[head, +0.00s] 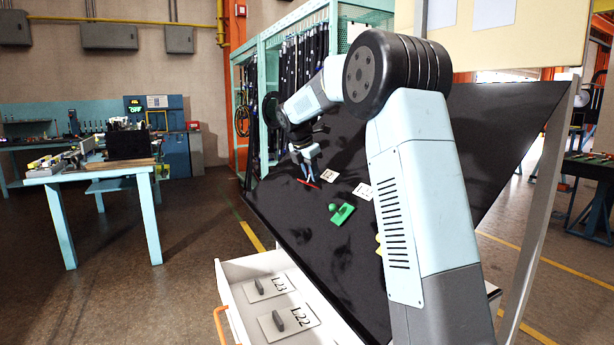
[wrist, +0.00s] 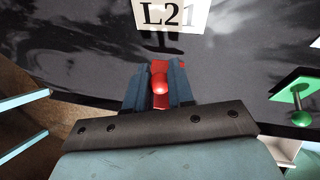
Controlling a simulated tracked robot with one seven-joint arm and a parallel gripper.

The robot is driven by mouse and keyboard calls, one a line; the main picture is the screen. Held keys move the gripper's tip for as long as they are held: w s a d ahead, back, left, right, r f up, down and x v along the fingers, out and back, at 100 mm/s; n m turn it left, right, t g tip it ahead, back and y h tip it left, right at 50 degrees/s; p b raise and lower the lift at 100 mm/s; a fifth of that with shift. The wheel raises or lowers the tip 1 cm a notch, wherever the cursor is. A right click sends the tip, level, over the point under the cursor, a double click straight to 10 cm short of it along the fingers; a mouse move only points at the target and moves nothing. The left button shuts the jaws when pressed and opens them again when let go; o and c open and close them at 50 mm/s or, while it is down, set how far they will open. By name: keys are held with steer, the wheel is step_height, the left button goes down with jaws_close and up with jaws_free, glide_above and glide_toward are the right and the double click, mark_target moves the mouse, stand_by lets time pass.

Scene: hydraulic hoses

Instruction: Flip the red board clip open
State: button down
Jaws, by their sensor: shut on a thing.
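The red board clip (wrist: 160,88) is on the sloped black board (head: 290,215), below a white label reading L21 (wrist: 168,14). Its rounded red knob sits between the two fingers of my gripper (wrist: 160,92) in the wrist view. The fingers are shut on it from both sides. In the head view my gripper (head: 307,172) is at the board's left part, and a strip of the red clip shows just below the fingertips. The fingers hide the clip's sides, and I cannot tell how far its lever is tilted.
A green clip (head: 342,214) with a round knob is on the board to the right; it also shows in the wrist view (wrist: 298,100). A yellow clip is mostly behind my arm. An open white drawer (head: 235,268) holding labelled grey parts juts out below the board.

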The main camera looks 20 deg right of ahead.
steer(key=shift+d+f+y, duration=0.1)
steer(key=shift+d+y, duration=0.3)
steer(key=shift+y, duration=0.2)
steer(key=c, duration=1)
jaws_free()
steer(key=v, duration=1.3)
steer(key=shift+w+d+r, duration=0.1)
steer(key=shift+w+r, duration=0.2)
steer(key=shift+r, duration=0.15)
